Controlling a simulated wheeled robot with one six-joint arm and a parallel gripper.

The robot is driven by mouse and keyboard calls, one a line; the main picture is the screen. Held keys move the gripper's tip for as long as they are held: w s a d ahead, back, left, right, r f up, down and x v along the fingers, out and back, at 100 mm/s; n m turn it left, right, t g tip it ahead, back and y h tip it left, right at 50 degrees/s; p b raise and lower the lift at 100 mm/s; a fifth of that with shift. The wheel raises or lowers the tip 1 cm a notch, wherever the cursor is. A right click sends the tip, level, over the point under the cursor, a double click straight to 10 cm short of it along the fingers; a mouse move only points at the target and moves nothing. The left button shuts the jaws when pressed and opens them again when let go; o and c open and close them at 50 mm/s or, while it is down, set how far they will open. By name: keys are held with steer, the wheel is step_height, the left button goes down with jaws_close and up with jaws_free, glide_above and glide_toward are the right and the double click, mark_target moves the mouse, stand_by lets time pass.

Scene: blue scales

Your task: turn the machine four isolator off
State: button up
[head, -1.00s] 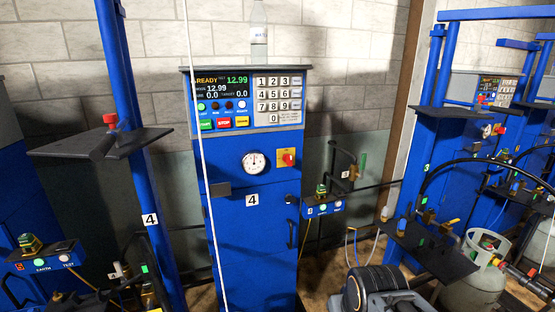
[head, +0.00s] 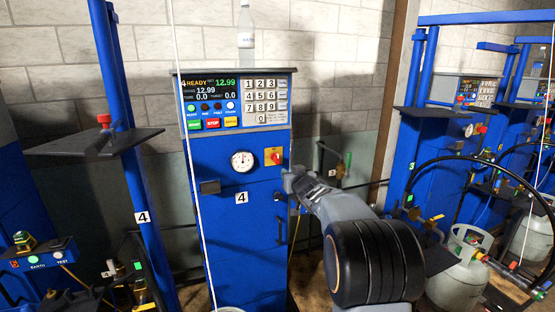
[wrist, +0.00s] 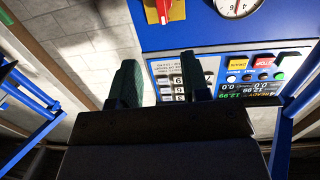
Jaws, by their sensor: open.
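Machine four's isolator (head: 273,156) is a red knob on a yellow plate, on the right of the blue cabinet (head: 243,255) front above the "4" label. In the wrist view, which looks upside down, the isolator (wrist: 163,10) is cut by the top edge, its red handle roughly upright in the picture. My gripper (head: 292,178) is just below and right of the isolator in the head view, apart from it. In the wrist view my gripper (wrist: 161,80) has two fingers spread, with nothing between them; the keypad shows beyond.
A round gauge (head: 243,161) is left of the isolator. The display (head: 211,88) reads READY, above buttons beside a keypad (head: 265,101). A thin white pole (head: 190,150) crosses the cabinet's left side. A gas cylinder (head: 468,255) is at right.

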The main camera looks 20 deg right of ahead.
mark_target(278, 158)
steer(key=shift+n+t+y, duration=0.4)
steer(key=shift+t+y, duration=0.1)
steer(key=shift+y, duration=0.1)
steer(key=w+p, duration=0.1)
steer(key=w, duration=0.3)
steer(key=w+p, duration=0.2)
steer(key=w, duration=0.3)
steer(key=w+d+p, duration=0.1)
steer(key=w, duration=0.3)
steer(key=shift+w+r, duration=0.2)
steer(key=shift+w, duration=0.1)
steer(key=shift+w+f+p, duration=0.15)
steer(key=shift+w+p, duration=0.5)
steer(key=shift+w, duration=0.35)
steer(key=shift+c, duration=0.2)
jaws_close()
